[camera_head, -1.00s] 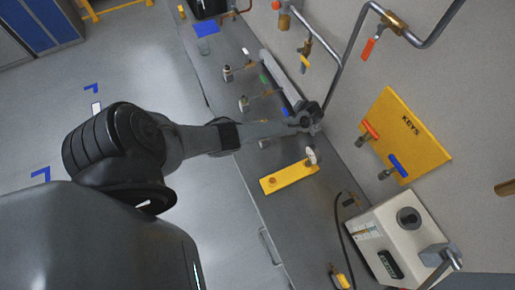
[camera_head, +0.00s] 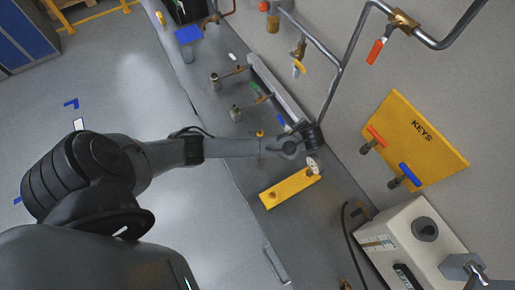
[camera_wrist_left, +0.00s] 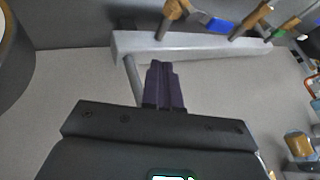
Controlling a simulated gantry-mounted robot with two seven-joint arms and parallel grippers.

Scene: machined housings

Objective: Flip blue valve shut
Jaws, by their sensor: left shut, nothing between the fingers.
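My left gripper (camera_wrist_left: 165,80) is shut and empty in the wrist view. Its fingertips point toward the rail and lie apart from the blue handle. My right gripper does not show.
A yellow plate (camera_head: 290,188) with a gauge lies near the arm. A yellow KEYS board (camera_head: 417,140) with red and blue handles is on the wall. A white instrument box (camera_head: 415,240) stands at lower right.

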